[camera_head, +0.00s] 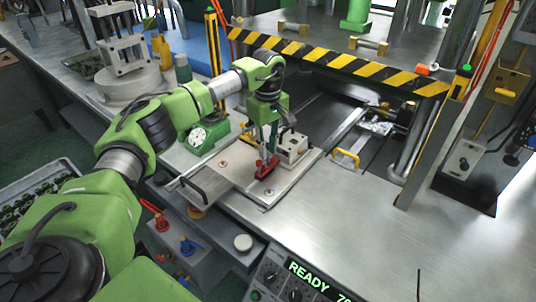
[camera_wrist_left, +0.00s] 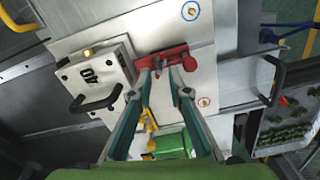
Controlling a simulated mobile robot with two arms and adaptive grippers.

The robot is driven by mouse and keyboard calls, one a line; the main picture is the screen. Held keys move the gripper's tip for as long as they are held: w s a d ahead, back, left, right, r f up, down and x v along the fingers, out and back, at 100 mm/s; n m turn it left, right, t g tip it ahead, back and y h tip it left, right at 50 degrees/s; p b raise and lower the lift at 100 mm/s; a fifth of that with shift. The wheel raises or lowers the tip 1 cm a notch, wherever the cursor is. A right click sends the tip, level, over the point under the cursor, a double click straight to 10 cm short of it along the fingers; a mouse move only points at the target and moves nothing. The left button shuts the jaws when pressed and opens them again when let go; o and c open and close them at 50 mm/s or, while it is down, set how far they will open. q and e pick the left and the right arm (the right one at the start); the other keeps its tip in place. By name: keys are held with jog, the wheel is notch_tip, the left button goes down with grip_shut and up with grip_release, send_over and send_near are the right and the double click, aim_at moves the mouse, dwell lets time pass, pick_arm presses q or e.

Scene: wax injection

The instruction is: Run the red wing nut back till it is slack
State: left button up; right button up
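The red wing nut (camera_head: 262,169) is on a pale metal plate (camera_head: 226,183) on the bench in the head view. In the left wrist view, red parts (camera_wrist_left: 172,56) lie just beyond my fingertips, and I cannot separate the nut from any red part under it. My left gripper (camera_head: 268,150) points down at the red parts from above. In the left wrist view its two fingers (camera_wrist_left: 160,73) stand apart, with their tips at the near edge of the red parts. I cannot see whether they touch. My right gripper is not in view.
A pale block (camera_head: 292,148) with a dark handle stands close beside the left gripper. A black-and-yellow striped bar (camera_head: 335,60) crosses behind. The right front bench is clear.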

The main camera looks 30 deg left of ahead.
aim_at(268, 158)
pick_arm(q)
jog(key=shift+f+p, duration=0.3)
jog(key=shift+f, duration=1.65)
grip_shut()
jog(key=shift+n, duration=0.3)
